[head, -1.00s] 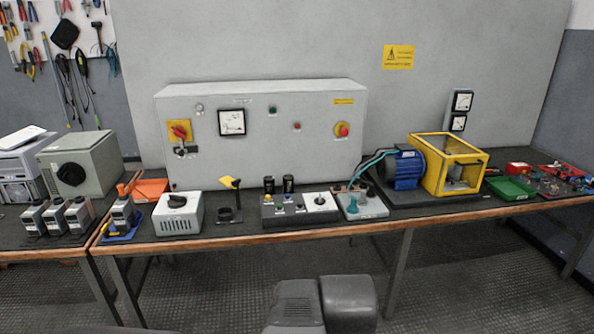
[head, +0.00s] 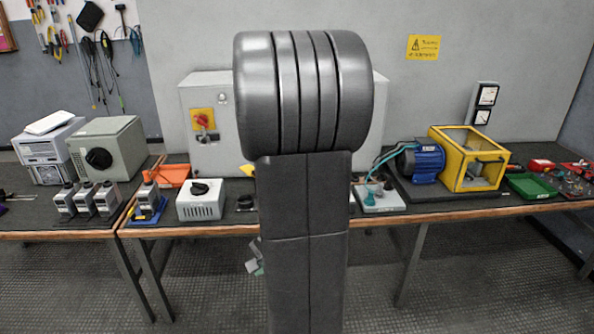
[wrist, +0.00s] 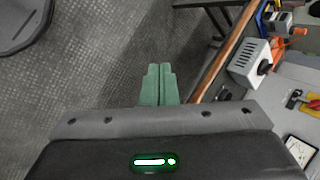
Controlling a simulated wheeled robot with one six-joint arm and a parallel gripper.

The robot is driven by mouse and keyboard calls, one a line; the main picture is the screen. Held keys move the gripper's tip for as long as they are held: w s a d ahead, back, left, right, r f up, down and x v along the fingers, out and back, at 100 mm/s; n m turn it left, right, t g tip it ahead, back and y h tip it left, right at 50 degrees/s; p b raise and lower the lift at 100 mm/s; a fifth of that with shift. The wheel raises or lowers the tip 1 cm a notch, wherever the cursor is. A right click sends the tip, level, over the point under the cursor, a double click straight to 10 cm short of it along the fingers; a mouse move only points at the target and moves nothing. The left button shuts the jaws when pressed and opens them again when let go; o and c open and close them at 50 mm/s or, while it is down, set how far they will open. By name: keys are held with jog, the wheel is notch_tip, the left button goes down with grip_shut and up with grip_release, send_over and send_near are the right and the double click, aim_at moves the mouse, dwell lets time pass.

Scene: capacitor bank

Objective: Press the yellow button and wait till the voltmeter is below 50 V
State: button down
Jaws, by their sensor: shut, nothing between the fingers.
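My gripper (wrist: 158,72) shows its green fingers together and empty in the wrist view, over the floor in front of the bench edge. In the head view only a small part of it (head: 257,268) shows beside my arm, below the bench top. The grey cabinet (head: 200,95) stands at the back of the bench. Its meter is hidden behind my arm in the head view. A white-faced meter (wrist: 301,150) shows at the lower right of the wrist view, its reading too small to tell. The yellow button and its control box are hidden behind my arm.
A white box with a black knob (head: 201,200) stands left of my arm. A teal-clamped unit (head: 379,195), a blue motor (head: 420,165) and a yellow frame (head: 468,158) stand to the right. The bench's wooden edge (head: 180,230) runs across. The floor in front is clear.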

jog(key=w+a+f+m+y+p, duration=0.1)
jog(key=w+a+f+m, duration=0.1)
jog(key=w+a, duration=0.3)
jog(key=w+a+f+m+t+p, duration=0.1)
jog(key=w+a+m, duration=0.4)
jog(key=a, duration=0.7)
jog(key=shift+a+f+m+y+p, duration=0.2)
jog(key=shift+f+m+y+p, duration=0.15)
jog(key=shift+f+p, duration=0.3)
jog(key=shift+d, duration=0.1)
